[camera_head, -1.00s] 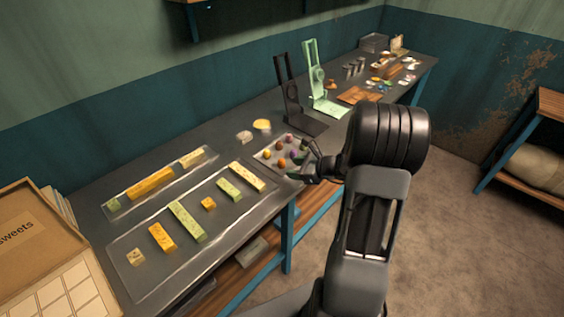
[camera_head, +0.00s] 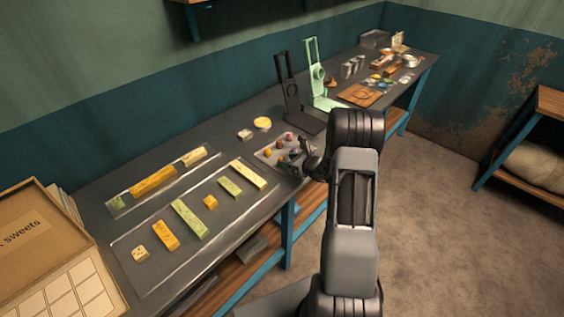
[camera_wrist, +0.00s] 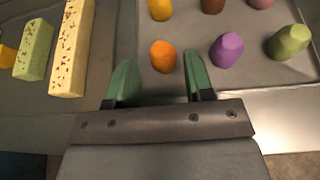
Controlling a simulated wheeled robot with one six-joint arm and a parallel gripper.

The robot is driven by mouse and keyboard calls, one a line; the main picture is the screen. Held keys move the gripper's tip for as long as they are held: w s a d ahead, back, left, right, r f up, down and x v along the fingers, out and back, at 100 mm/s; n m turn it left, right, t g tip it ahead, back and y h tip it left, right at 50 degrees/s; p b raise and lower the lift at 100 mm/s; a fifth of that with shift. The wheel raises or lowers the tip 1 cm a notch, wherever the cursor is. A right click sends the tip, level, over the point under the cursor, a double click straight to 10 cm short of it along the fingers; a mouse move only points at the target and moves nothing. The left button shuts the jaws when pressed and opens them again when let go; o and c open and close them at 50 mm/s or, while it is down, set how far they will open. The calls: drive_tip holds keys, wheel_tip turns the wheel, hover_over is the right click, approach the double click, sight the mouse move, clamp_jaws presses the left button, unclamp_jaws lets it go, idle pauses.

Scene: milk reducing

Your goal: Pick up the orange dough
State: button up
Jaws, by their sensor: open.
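The orange dough (camera_wrist: 163,55) is a small rounded lump on a grey tray (camera_wrist: 262,72), seen in the wrist view just ahead of my gripper and between the lines of its two fingers. My gripper (camera_wrist: 160,80) is open and empty, with green fingers apart and the dough slightly beyond their tips. In the head view my gripper (camera_head: 303,156) is over the right part of the small tray (camera_head: 262,153), and it hides some of the lumps there. I cannot make out the orange dough clearly in that view.
A purple lump (camera_wrist: 227,49) and a green lump (camera_wrist: 288,42) sit right of the orange one. A yellow lump (camera_wrist: 161,8) and a brown lump (camera_wrist: 212,5) lie behind. A pale speckled bar (camera_wrist: 73,50) is at left. A black stand (camera_head: 292,100) rises behind the tray.

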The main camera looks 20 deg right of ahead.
drive_tip(key=shift+p+x, duration=0.55)
drive_tip(key=shift+x, duration=1.6)
drive_tip(key=shift+f, duration=0.1)
drive_tip(key=shift+c, duration=0.3)
drive_tip(key=c, duration=0.6)
